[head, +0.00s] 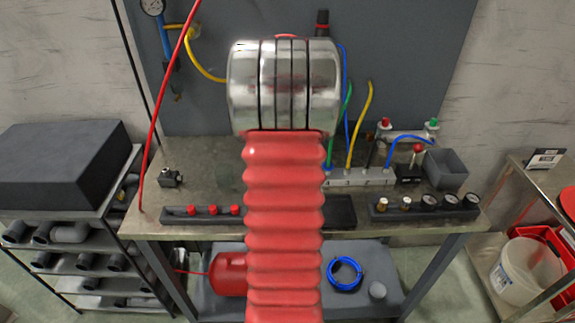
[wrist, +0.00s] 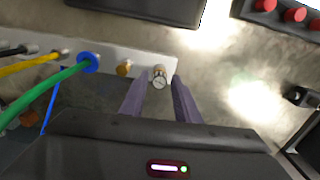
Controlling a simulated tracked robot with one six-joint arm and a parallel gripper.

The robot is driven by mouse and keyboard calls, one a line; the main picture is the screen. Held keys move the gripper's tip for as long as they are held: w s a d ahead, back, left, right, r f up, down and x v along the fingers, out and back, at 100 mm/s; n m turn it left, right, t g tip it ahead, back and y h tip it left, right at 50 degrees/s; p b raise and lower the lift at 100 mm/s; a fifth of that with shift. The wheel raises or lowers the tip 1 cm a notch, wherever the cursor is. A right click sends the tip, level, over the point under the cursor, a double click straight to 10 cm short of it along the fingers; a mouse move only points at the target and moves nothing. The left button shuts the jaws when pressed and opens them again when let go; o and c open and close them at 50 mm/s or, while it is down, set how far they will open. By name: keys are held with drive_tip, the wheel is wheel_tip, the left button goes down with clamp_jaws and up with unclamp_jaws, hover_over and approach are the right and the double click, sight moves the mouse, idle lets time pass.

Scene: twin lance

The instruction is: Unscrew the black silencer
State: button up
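In the wrist view my gripper (wrist: 161,80) has its two purple fingers apart. They stand on either side of a small round, pale-topped fitting (wrist: 160,77) at the end of a light manifold (wrist: 112,60). I cannot tell whether the fingers touch it. Brass, blue and yellow-hosed ports lie along the manifold to the left. In the head view the manifold (head: 375,178) is partly hidden by my arm, and my gripper is hidden. A slim black upright piece (head: 372,152) stands at the manifold; I cannot tell whether it is the black silencer.
A green hose (wrist: 45,92) arches close to my gripper on the left. On the bench are a rack of red-topped parts (head: 205,211), a rack with gauges (head: 425,204) and a grey bin (head: 446,168). A grey panel (head: 410,60) stands behind. The bench's left part is mostly clear.

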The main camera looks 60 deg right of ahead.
drive_tip(key=m, duration=1.4)
drive_tip(key=shift+d, duration=0.1)
idle(0.4)
clamp_jaws()
idle(0.4)
